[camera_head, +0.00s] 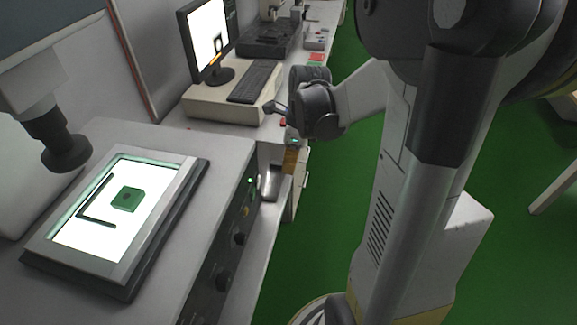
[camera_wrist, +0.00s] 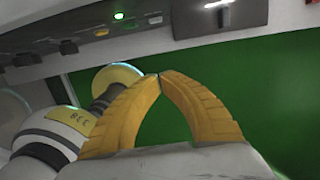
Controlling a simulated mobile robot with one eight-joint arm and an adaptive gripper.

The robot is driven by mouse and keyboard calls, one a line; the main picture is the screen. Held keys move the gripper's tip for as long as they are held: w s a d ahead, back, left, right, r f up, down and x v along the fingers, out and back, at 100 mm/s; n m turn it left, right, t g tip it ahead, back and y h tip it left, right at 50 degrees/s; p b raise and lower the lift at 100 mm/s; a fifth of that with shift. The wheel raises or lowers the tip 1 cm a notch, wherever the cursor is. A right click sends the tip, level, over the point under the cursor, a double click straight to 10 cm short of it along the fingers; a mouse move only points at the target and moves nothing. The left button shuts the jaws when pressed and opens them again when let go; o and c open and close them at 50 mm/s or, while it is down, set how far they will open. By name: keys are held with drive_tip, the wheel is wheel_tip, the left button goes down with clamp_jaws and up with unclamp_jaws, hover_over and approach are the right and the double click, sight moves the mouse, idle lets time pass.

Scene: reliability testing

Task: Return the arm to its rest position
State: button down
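In the wrist view, the two curved yellow fingers of my gripper (camera_wrist: 159,76) meet at their tips. Nothing shows between them but green floor, so the gripper is shut and empty. In the head view, my arm rises at the right and bends back toward the bench. Its dark wrist end (camera_head: 318,110) is beside the bench edge, near the keyboard. The fingers cannot be made out clearly in the head view.
A light-table device (camera_head: 188,229) with a green square part (camera_head: 127,199) on its lit screen stands at left. Beyond it are a monitor (camera_head: 207,42) and a keyboard (camera_head: 255,81) on the bench. Green floor (camera_head: 335,185) lies open right of the bench. A table leg (camera_head: 553,190) is at far right.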

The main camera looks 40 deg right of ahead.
idle(0.3)
drive_tip(key=s+a+r+n+t, duration=0.3)
drive_tip(key=a+r+n, duration=0.2)
drive_tip(key=n, duration=0.9)
drive_tip(key=s+a+r+n+t+h, duration=0.1)
drive_tip(key=s+a+r+n, duration=0.3)
drive_tip(key=a+n, duration=0.8)
drive_tip(key=shift+r+n+t, duration=0.55)
drive_tip(key=shift+n+t, duration=0.35)
drive_tip(key=shift+n, duration=0.2)
drive_tip(key=shift+a, duration=0.1)
